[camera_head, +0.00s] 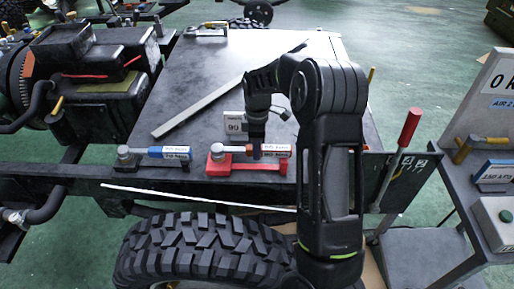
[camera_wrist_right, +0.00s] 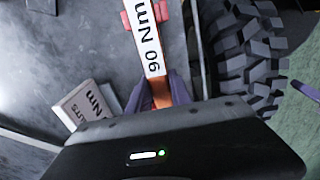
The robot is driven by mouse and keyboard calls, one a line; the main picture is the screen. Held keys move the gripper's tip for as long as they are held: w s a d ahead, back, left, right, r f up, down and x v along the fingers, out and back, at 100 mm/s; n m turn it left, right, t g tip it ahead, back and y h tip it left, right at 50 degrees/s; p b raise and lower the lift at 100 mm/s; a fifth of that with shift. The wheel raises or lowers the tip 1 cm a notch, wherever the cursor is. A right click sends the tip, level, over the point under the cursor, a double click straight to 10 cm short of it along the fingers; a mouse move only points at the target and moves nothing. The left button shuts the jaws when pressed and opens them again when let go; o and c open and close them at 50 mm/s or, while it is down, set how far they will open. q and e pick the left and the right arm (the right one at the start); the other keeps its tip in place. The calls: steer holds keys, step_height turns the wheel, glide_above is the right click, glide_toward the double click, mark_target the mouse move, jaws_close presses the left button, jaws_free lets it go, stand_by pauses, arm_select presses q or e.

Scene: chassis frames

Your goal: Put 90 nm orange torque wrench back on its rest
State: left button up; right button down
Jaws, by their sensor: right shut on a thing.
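The 90 Nm orange torque wrench (camera_head: 274,149) has a white label and a metal head at its left end. It lies along the red rest (camera_head: 245,166), at or just above it; I cannot tell whether it touches. My right gripper (camera_head: 257,146) comes down from above and is shut on the handle. In the right wrist view, the wrench's "90 Nm" label (camera_wrist_right: 148,42) shows ahead of my right gripper (camera_wrist_right: 160,98), with orange handle between the fingers. Red parts of the rest show on both sides of the wrench there.
A blue torque wrench (camera_head: 165,152) lies to the left on the same grey plate. A small "90" sign (camera_head: 235,123) stands behind the red rest, and a long grey bar (camera_head: 195,105) lies behind. A tyre (camera_head: 200,250) is in front. A side table (camera_head: 470,165) stands right.

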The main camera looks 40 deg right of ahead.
steer(key=shift+f+b, duration=0.55)
steer(key=shift+f, duration=0.3)
stand_by(0.5)
steer(key=c, duration=1.1)
jaws_free()
steer(key=shift+r+p, duration=2.4)
steer(key=shift+r, duration=1.1)
